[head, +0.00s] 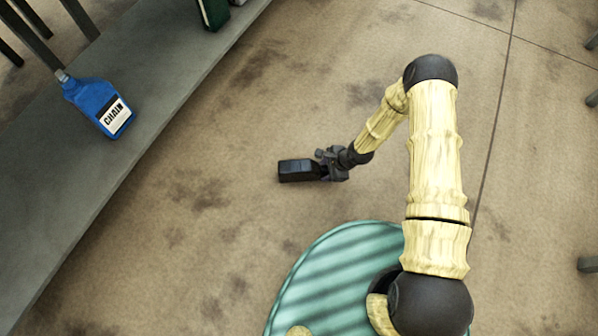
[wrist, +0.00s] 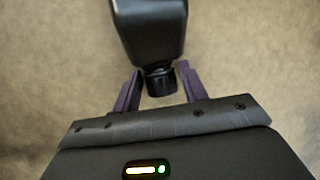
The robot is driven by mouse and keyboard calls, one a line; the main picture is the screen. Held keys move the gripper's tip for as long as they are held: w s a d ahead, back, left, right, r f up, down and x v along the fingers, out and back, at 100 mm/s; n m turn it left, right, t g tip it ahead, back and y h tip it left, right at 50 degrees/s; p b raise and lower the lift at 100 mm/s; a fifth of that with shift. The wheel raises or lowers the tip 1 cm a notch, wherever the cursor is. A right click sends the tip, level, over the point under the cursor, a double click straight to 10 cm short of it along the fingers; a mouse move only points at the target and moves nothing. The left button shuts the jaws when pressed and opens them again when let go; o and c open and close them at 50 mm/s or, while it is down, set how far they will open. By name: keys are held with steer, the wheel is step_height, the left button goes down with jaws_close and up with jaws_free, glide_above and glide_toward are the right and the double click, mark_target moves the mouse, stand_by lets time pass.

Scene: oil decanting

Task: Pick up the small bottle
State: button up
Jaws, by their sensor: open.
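A small black bottle (head: 297,170) shows in the head view near the middle, on or close to the brown floor. Its body points left and its neck end faces my gripper (head: 326,164). In the wrist view the bottle's dark body (wrist: 150,28) is at the top, partly cut off by the frame edge. Its ribbed black cap (wrist: 160,83) lies between the two purple fingers of my gripper (wrist: 159,86). The fingers are open, with a gap on each side of the cap. I cannot tell whether the bottle lies flat or is tilted.
A grey bench or shelf (head: 110,150) runs diagonally along the left, bearing a blue bottle labelled CHAIN (head: 98,105) and a dark green container (head: 213,13) at the top. Dark legs stand at the right edge. The floor (head: 190,235) around the black bottle is clear.

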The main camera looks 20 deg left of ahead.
stand_by(0.4)
jaws_close()
steer(key=shift+r, duration=0.1)
step_height(320, 180, up, 10)
steer(key=p, duration=0.7)
stand_by(0.4)
